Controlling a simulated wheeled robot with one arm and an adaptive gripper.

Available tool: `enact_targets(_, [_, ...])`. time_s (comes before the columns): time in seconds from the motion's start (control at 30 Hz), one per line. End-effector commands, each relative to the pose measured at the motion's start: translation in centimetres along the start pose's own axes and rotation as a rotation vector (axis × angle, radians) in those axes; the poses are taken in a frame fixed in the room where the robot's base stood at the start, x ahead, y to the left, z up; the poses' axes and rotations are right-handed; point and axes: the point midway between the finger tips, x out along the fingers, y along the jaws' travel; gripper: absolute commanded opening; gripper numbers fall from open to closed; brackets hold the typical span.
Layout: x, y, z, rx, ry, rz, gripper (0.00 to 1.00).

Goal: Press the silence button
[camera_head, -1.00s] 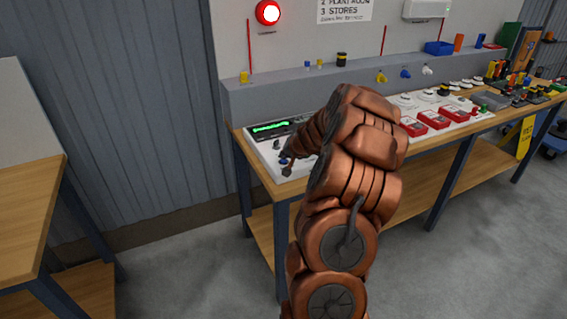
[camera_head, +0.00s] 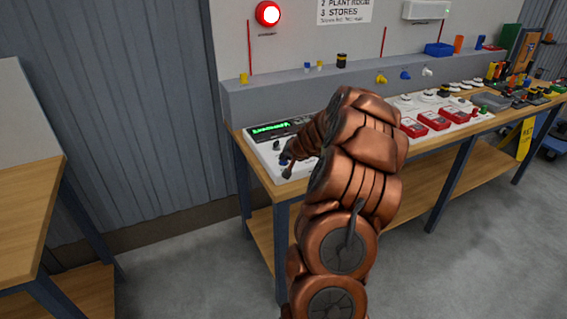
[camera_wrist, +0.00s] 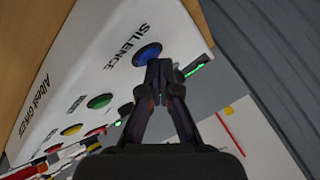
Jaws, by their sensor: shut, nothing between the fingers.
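The silence button is a round blue button (camera_wrist: 147,53) on a white panel (camera_wrist: 95,50). The word SILENCE is printed beside it in the wrist view. My gripper (camera_wrist: 159,70) is shut and empty, its fingertips overlapping the lower right edge of the blue button in that view. I cannot tell whether they touch it. In the head view my gripper (camera_head: 287,168) is over the panel (camera_head: 265,153) at the bench's near left end. The blue button (camera_head: 283,161) shows there only as a small spot beside the fingers.
A green button (camera_wrist: 100,101) and a yellow button (camera_wrist: 72,129) sit in line on the panel. A lit green display (camera_head: 270,129) is at the panel's back. Red boxes (camera_head: 433,121) stand farther right on the bench. A red lamp (camera_head: 268,13) glows on the wall.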

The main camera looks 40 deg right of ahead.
Motion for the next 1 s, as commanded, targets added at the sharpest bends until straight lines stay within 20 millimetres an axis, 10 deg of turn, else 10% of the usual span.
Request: enact_targets(1.0, [-0.8, -0.6, -0.6, 0.000, 0.000, 0.000, 0.00])
